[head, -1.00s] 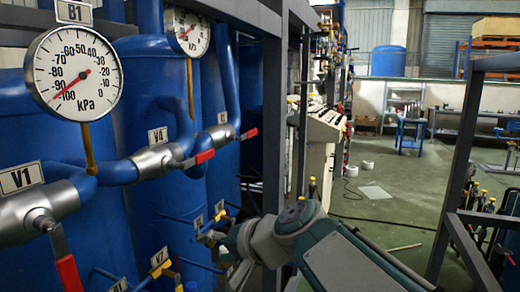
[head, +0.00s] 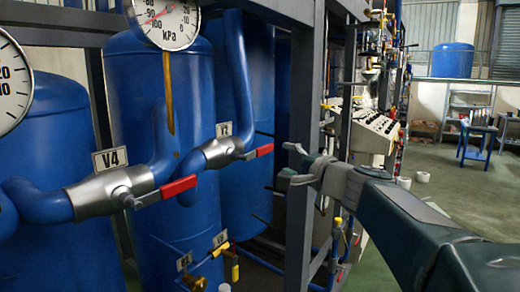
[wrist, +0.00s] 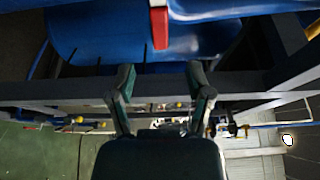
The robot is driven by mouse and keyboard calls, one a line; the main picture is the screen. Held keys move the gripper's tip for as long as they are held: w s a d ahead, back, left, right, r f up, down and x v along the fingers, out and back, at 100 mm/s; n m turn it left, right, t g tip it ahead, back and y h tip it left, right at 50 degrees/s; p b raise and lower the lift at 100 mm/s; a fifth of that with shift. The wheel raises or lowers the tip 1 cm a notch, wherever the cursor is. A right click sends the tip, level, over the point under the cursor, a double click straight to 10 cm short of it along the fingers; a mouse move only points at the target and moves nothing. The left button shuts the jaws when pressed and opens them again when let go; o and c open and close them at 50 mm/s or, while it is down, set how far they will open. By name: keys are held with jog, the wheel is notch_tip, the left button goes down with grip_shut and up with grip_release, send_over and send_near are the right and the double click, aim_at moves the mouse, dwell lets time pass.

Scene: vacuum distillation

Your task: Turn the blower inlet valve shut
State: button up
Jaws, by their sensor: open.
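Two grey valves with red levers show in the head view; none has a readable "blower inlet" label. The nearer valve (head: 105,192) is beside the V4 plate (head: 109,160); its red lever (head: 165,191) points right, roughly along the pipe. My gripper (head: 287,162) is open and empty, just right of the farther lever's tip. In the wrist view, a red lever (wrist: 158,27) lies beyond and between the open fingertips (wrist: 161,73), apart from them.
Blue tanks (head: 150,95) and pipes fill the left. A grey frame post (head: 303,130) stands close behind my gripper. Smaller yellow-handled valves (head: 220,250) sit low down. A control panel (head: 365,127) stands behind. Open floor (head: 425,187) lies at the right.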

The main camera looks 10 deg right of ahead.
aim_at(266, 151)
jog(key=x, duration=0.9)
jog(key=shift+w+d+f, duration=0.1)
jog(key=shift+w+d, duration=0.1)
jog(key=shift+w, duration=0.05)
jog(key=shift+w+a, duration=0.2)
jog(key=shift+a, duration=0.15)
